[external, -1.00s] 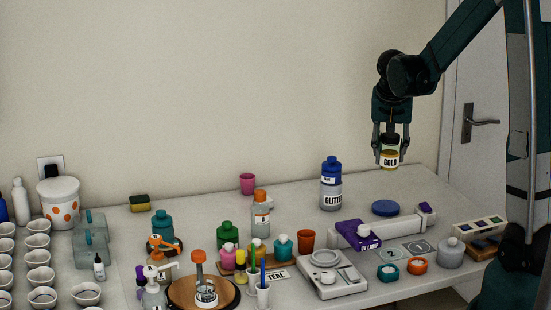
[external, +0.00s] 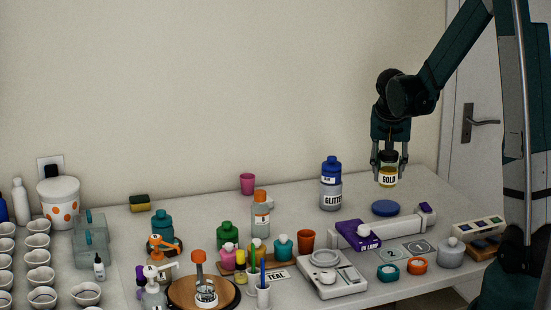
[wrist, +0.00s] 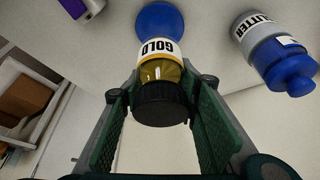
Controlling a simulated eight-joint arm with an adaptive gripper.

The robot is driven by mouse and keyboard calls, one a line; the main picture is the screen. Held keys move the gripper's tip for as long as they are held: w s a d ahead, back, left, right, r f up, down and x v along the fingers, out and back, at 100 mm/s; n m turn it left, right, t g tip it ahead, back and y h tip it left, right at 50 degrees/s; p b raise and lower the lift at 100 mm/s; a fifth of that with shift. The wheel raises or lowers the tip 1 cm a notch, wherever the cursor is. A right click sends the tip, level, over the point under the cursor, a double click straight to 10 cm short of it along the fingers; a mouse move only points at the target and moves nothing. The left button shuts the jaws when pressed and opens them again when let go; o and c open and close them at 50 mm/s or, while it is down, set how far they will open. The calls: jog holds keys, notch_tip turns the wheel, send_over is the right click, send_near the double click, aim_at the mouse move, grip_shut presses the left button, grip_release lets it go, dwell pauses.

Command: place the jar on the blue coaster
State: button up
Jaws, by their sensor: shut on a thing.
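The jar (external: 388,178), labelled GOLD with a dark lid, hangs upright between the fingers of my gripper (external: 389,168). My gripper is shut on it. The blue coaster (external: 385,208) lies flat on the table below the jar, with a small gap between them in the external view. In the wrist view, the jar (wrist: 160,67) shows its black lid toward the camera, between my gripper's two green fingers (wrist: 160,108). The blue coaster (wrist: 159,18) shows beyond the jar's base, partly hidden by it.
A blue-capped glitter bottle (external: 331,190) stands left of the coaster. A white UV lamp bar (external: 399,224) with a purple box (external: 358,235) lies in front of it. Bare table surrounds the coaster's back and right sides.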

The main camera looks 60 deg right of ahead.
aim_at(390, 156)
jog(key=shift+f, duration=0.85)
jog(key=shift+f+b, duration=0.3)
jog(key=shift+f, duration=1.8)
jog(key=shift+f, duration=0.15)
jog(key=o, duration=0.9)
jog(key=shift+r, duration=0.25)
jog(key=shift+p+v, duration=0.65)
jog(key=shift+v, duration=5.3)
